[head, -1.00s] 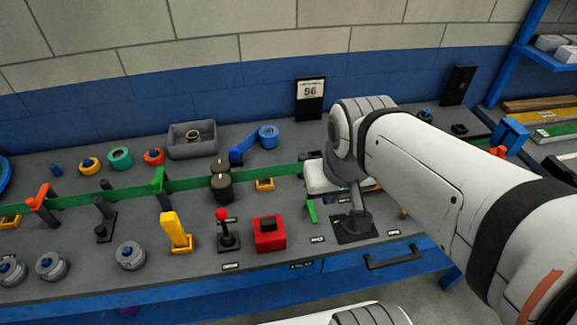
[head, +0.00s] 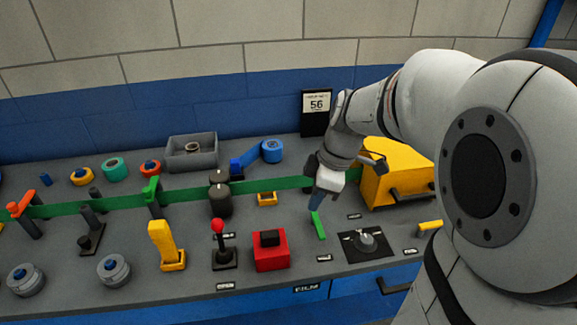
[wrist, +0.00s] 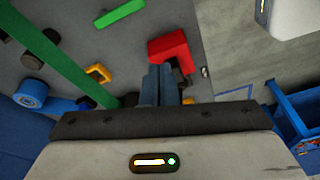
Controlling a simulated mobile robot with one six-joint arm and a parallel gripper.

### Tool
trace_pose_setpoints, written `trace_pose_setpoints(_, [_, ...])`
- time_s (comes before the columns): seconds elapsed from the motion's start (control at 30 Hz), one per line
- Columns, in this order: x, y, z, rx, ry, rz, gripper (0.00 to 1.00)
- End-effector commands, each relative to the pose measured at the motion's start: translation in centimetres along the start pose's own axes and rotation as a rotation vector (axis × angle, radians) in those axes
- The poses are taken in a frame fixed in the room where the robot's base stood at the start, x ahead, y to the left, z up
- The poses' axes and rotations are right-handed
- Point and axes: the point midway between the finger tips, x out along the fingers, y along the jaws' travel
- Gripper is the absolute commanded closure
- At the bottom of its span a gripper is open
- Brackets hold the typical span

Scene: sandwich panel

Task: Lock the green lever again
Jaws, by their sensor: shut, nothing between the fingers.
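A green bar (head: 319,226), the flat one of two green lever-like parts, lies on the grey bench in front of the long green strip. The other, a green lever (head: 151,189), stands upright on a post at the left, at the strip. I cannot tell which is the task's lever. My gripper (head: 317,205) is shut and empty, pointing down at the far end of the flat bar. Whether it touches is unclear. In the wrist view its fingers (wrist: 161,86) are together. A green piece (wrist: 119,13) shows near the top there; I cannot tell which one.
A red block (head: 271,252) and a red-knobbed joystick (head: 219,245) stand left of the flat bar. A black dial plate (head: 366,246) is to its right, with a yellow box (head: 395,178) behind. A small yellow bracket (head: 267,199) is left of my gripper.

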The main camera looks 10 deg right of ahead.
Motion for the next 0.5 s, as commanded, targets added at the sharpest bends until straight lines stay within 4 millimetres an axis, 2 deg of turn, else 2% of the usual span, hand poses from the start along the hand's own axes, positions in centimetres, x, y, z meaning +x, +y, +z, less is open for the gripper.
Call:
trace_pose_setpoints(0.03, [1.7, 0.9, 0.4, -0.069, 0.015, -0.019, 1.0])
trace_pose_setpoints(0.2, [3.4, 2.7, 0.5, -0.25, 0.059, -0.047, 1.0])
trace_pose_setpoints(0.5, [3.6, 3.2, 0.5, -0.314, 0.074, -0.051, 1.0])
